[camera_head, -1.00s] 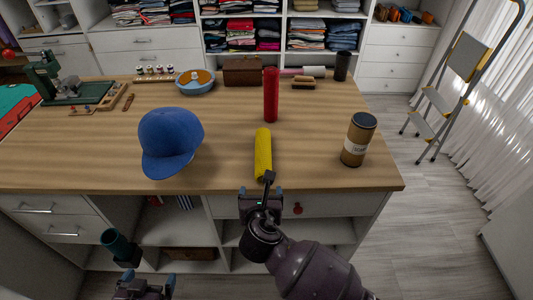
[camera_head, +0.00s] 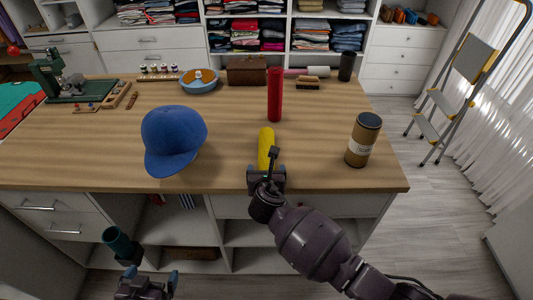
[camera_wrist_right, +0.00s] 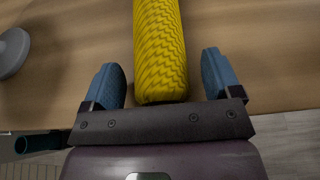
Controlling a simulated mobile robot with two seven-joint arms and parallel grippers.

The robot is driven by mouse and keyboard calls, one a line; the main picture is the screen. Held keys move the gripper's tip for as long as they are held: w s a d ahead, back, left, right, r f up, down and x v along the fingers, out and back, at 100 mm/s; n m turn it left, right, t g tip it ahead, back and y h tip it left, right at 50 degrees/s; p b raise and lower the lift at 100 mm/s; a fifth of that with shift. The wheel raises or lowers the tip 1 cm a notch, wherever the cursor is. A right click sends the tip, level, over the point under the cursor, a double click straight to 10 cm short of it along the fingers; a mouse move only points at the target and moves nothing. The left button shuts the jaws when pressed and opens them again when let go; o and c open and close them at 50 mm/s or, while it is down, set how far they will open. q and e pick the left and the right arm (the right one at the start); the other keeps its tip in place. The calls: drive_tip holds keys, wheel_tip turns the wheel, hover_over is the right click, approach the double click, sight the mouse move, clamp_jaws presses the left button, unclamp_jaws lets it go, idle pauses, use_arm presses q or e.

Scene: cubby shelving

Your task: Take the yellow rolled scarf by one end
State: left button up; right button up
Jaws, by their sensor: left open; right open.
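The yellow rolled scarf (camera_head: 265,148) lies on the wooden table near its front edge, pointing away from me. My right gripper (camera_head: 267,172) is at its near end and hides part of it in the head view. In the right wrist view the scarf (camera_wrist_right: 160,45) has a zigzag texture, and its near end lies between the two open blue fingers (camera_wrist_right: 164,78), with a gap on both sides. Whether the fingers are level with the scarf is hard to tell. My left gripper (camera_head: 147,279) is open and empty, low in front of the table.
A red roll (camera_head: 275,95) stands upright beyond the scarf. A blue cap (camera_head: 173,140) lies to the left, and a brown canister (camera_head: 363,140) with a dark lid stands to the right. A dark teal cylinder (camera_head: 120,244) shows low near my left gripper. The table (camera_head: 315,140) is clear between scarf and canister.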

drive_tip(key=shift+w+f, duration=0.1)
drive_tip(key=shift+w, duration=0.15)
drive_tip(key=shift+c, duration=0.2)
drive_tip(key=c, duration=1)
